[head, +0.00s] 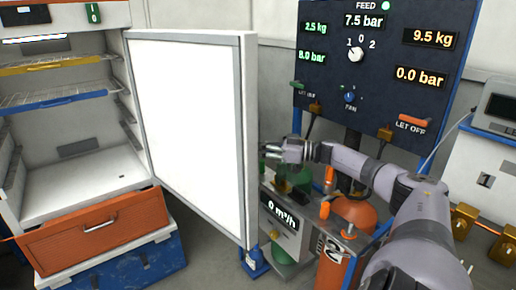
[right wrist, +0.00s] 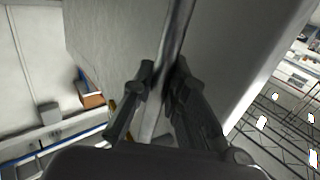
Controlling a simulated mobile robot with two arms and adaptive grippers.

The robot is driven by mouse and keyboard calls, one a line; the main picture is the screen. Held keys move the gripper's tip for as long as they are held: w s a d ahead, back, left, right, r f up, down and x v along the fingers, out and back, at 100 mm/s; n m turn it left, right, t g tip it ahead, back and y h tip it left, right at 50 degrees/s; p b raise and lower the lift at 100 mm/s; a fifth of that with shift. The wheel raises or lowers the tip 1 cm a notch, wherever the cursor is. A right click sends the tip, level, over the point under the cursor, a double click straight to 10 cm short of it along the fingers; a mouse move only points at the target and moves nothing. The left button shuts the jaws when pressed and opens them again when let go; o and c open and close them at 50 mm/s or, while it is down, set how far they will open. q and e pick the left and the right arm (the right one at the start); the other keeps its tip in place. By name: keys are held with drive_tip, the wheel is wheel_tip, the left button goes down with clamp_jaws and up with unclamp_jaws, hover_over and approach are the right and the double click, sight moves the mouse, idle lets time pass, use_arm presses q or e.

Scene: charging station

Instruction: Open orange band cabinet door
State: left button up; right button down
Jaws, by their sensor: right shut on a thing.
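The cabinet door (head: 195,110) stands swung wide open on the right side of the cabinet, its white inner face and grey frame towards me. The open cabinet (head: 85,185) shows a white interior with wire shelves edged in yellow and blue. My right gripper (head: 268,152) is at the door's free edge, its fingertips partly hidden behind it. In the right wrist view the fingers (right wrist: 163,72) are shut on a long grey bar handle (right wrist: 178,30) on the door's outer face. No orange band shows on the visible side of the door. My left gripper is out of view.
An orange drawer (head: 95,228) sits below the cabinet, above a blue box (head: 130,268). Right of the door stand a gauge panel (head: 375,60), a flow meter (head: 283,215) and an orange tank (head: 335,265), close beneath my right arm.

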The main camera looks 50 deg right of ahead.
drive_tip(key=c, duration=1.6)
unclamp_jaws()
drive_tip(key=shift+w, duration=0.1)
drive_tip(key=shift+o, duration=0.2)
drive_tip(key=v, duration=1.2)
drive_tip(key=shift+a+f, duration=0.1)
